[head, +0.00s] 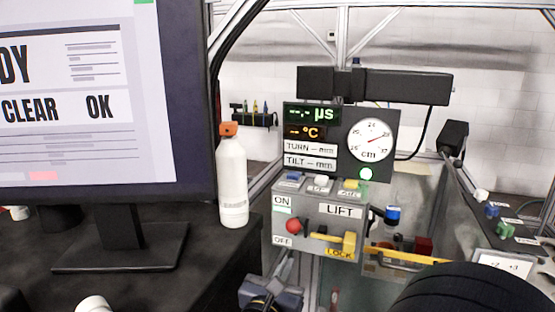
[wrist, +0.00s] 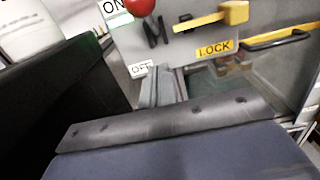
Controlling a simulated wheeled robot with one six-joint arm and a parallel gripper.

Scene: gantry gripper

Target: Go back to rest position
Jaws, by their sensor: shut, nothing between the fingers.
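My gripper (head: 286,262) is low in the middle of the head view, just in front of the grey control panel (head: 318,212). Its fingers are together and empty; they also show in the wrist view (wrist: 163,75), pointing towards the panel below the OFF label (wrist: 140,69). The panel carries a red-knobbed lever (head: 293,226) between ON and OFF labels and a yellow LOCK handle (head: 335,244). The red knob (wrist: 139,6) and yellow handle (wrist: 222,17) show at the top of the wrist view. I cannot tell whether the fingers touch the panel.
A monitor (head: 105,100) and a white bottle with an orange cap (head: 232,185) stand on the dark bench (head: 195,262) at left. A display board with a dial (head: 371,140) and a lit green lamp stands above the panel. A clear-walled enclosure is right of the panel.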

